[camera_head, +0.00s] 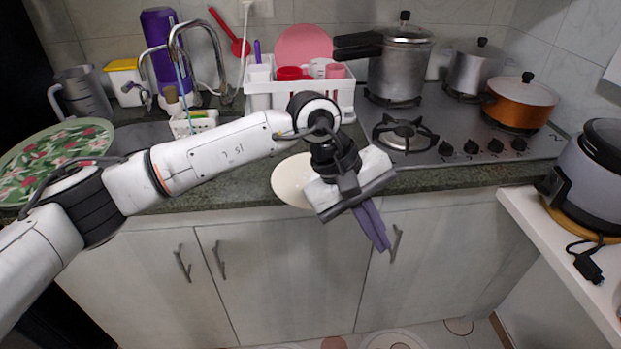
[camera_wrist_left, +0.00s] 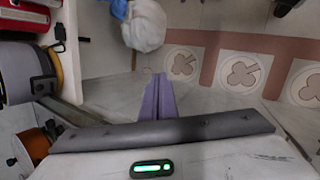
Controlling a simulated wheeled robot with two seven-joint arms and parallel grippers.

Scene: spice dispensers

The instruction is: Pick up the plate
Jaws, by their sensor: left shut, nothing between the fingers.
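A round cream-white plate (camera_head: 288,181) lies at the front edge of the counter, partly hidden behind my left arm and gripper. My left gripper (camera_head: 375,228) is in front of the counter edge, right of the plate and apart from it. Its purple fingers are pressed together, empty, and point down in front of the cabinet doors. In the left wrist view the shut fingers (camera_wrist_left: 158,98) are over the floor, and the plate does not show there. A pink plate (camera_head: 303,45) stands in the dish rack, and a green flowered plate (camera_head: 52,160) is at the left. My right gripper is not in view.
A white dish rack (camera_head: 347,98) stands behind the plate, with the faucet (camera_head: 218,60) to its left. The stove (camera_head: 460,135) with several pots is at the right. A rice cooker (camera_head: 590,175) stands on a white shelf. A whitish bundle (camera_wrist_left: 145,26) shows in the wrist view.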

